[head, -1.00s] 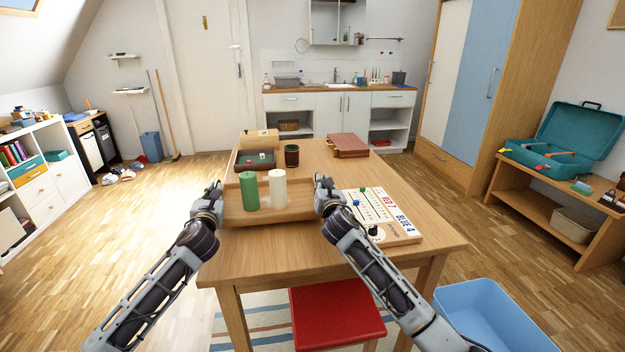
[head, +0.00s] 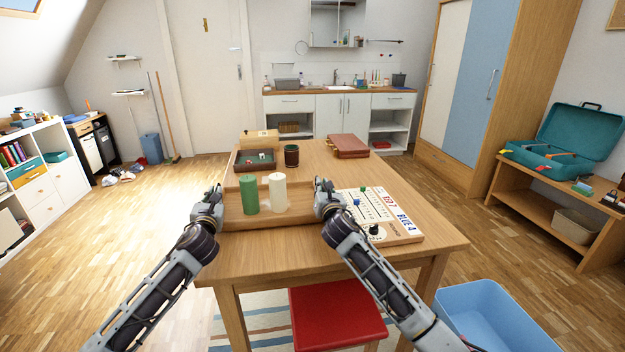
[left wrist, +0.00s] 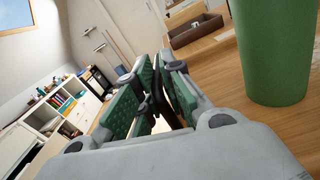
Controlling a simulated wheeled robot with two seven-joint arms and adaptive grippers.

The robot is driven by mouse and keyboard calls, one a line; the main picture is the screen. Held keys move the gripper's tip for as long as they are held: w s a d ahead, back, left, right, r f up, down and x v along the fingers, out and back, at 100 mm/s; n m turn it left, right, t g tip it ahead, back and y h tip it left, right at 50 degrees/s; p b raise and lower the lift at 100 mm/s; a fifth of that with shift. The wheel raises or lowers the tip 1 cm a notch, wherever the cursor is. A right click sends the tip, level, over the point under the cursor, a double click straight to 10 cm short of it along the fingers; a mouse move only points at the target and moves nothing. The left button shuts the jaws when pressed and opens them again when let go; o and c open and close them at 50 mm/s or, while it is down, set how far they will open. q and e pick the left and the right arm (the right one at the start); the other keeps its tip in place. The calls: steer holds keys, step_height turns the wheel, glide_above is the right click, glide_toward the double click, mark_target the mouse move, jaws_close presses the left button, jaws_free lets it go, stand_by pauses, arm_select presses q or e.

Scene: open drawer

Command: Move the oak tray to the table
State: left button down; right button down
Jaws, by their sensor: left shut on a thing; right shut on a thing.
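The oak tray (head: 268,222) is at the near left part of the wooden table (head: 400,262), and its pale wood nearly matches the tabletop. A green candle (head: 249,196) and a cream candle (head: 278,192) stand upright on it. My left gripper (head: 217,192) is shut on the tray's left end. My right gripper (head: 320,187) is shut on its right end. In the left wrist view the green candle (left wrist: 275,45) rises right of my left gripper (left wrist: 155,92), with something dark between its pads. I cannot tell whether the tray's underside touches the table.
A white game board (head: 385,215) lies just right of my right gripper. Behind the tray are a dark-lined wooden box (head: 256,160), a dark cup (head: 291,155) and a reddish-brown case (head: 348,146). A red stool (head: 338,312) and a blue bin (head: 495,318) stand in front.

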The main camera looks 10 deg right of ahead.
arm_select(q)
steer(key=shift+a+f+b, duration=0.15)
steer(key=shift+f+b, duration=0.2)
steer(key=shift+f, duration=0.05)
arm_select(e)
steer(key=shift+d+f, duration=0.1)
steer(key=shift+d, duration=0.1)
arm_select(q)
steer(key=c, duration=1.9)
jaws_free()
steer(key=shift+f, duration=0.1)
arm_select(e)
steer(key=c, duration=1.9)
jaws_free()
steer(key=shift+f, duration=0.1)
arm_select(q)
steer(key=o, duration=0.4)
arm_select(e)
steer(key=o, duration=0.4)
steer(key=shift+a, duration=0.1)
arm_select(q)
steer(key=o, duration=0.8)
steer(key=shift+r, duration=0.25)
steer(key=shift+s+f, duration=0.1)
steer(key=shift+s, duration=0.1)
steer(key=shift+s+f, duration=0.15)
steer(key=shift+s, duration=5.6)
arm_select(e)
steer(key=shift+a, duration=0.1)
